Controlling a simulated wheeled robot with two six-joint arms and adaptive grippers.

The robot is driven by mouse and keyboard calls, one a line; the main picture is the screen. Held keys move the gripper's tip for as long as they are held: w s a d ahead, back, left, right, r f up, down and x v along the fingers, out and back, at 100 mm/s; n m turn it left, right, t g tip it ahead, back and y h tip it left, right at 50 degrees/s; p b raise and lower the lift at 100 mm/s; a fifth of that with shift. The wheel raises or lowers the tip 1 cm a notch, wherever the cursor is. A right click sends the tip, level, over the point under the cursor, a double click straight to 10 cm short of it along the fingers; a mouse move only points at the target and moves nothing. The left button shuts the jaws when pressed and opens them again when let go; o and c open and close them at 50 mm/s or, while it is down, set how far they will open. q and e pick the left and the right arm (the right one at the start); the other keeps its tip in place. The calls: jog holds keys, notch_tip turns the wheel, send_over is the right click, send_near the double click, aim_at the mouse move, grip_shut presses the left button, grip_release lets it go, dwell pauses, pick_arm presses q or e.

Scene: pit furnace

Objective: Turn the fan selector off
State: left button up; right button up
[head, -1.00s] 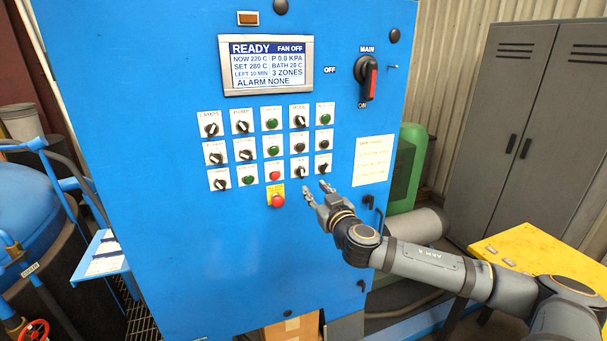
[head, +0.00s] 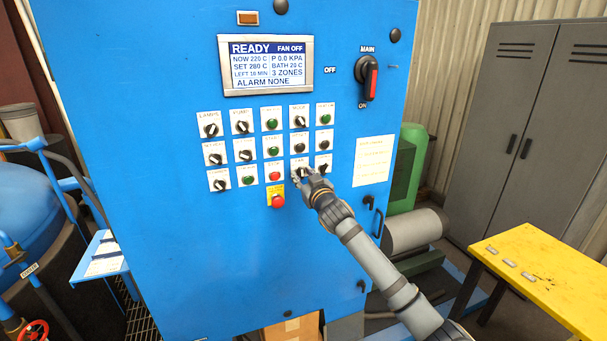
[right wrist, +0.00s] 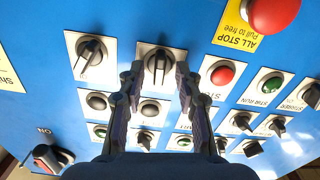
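The fan selector is a black knob on a white plate (head: 299,161) in the bottom row of the blue panel, beside a red button (head: 275,176). My right gripper (head: 305,175) is at it and partly covers it in the head view. In the right wrist view the selector knob (right wrist: 158,62) lies between the two open fingers (right wrist: 158,82), with a gap seen on each side; contact cannot be told. Its pointer stands about upright in that view. The display (head: 266,65) reads READY and FAN OFF. My left gripper is out of view.
The red all-stop button (head: 278,201) on its yellow plate is close below left. Another black selector (right wrist: 90,58) sits right beside the fan selector. The main switch (head: 368,77) is at upper right. A yellow table (head: 540,275) stands at right.

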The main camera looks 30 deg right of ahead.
jog(key=shift+c, duration=0.4)
grip_shut()
jog(key=shift+r+n+p, duration=0.1)
jog(key=shift+n+p, duration=0.45)
jog(key=shift+n, duration=0.25)
jog(key=shift+n+p, duration=0.45)
jog(key=shift+n, duration=0.95)
jog(key=shift+o, duration=0.4)
grip_release()
